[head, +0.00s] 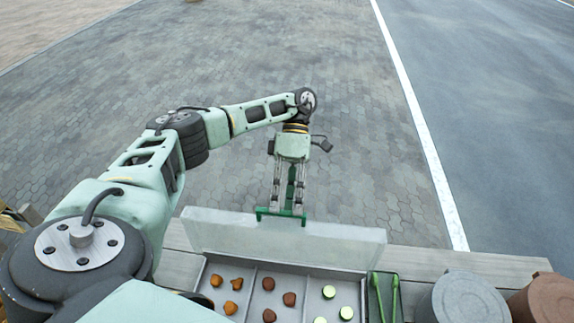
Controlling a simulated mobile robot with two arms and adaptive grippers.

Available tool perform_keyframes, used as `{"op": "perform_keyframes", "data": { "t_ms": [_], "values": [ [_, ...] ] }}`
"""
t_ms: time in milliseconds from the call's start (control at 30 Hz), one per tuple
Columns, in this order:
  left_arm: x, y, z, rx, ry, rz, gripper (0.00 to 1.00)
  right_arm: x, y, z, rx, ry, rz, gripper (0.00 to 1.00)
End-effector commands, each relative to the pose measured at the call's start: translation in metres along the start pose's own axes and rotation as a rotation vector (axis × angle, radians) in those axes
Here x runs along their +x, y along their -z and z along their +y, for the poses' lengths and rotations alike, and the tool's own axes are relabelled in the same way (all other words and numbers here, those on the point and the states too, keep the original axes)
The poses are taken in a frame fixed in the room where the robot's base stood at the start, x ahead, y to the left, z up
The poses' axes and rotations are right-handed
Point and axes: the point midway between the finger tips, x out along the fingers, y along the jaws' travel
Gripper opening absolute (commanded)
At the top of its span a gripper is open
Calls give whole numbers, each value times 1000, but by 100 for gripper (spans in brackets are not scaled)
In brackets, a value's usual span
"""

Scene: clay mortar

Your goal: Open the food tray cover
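The food tray cover (335,243) is a frosted, see-through panel. It stands raised along the far edge of the food tray (247,293), so the compartments below are uncovered. The tray holds orange-brown, brown and green pieces in separate compartments. My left gripper (281,212) reaches down at the cover's upper edge, left of its middle. A green bar shows at its fingertips, overlapping the cover's top edge. I cannot tell whether the fingers are closed on it or touch the cover. My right gripper is out of view.
A narrow dark tray with green tongs (378,295) lies right of the food tray. A grey round container (462,298) and a brown one (548,298) stand at the lower right on the wooden counter (425,262). Open paving lies beyond.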

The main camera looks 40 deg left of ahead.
Motion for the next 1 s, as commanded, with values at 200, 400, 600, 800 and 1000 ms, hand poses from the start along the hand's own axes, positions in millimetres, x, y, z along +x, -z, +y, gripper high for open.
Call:
{"op": "perform_keyframes", "data": {
  "t_ms": [200, 400, 600, 800, 1000],
  "values": [
    [10, 1, 9, -11, -9, 6, 27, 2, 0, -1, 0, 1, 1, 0],
    [9, 2, 8, -15, -9, 5, 26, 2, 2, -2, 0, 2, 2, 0],
    [8, 2, 8, -17, -10, 5, 22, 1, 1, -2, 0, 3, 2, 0],
    [8, 3, 8, -19, -10, 5, 22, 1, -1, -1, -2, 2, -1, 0],
    [-2, 2, 7, -17, -11, 5, 16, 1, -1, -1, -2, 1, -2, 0]
  ]
}}
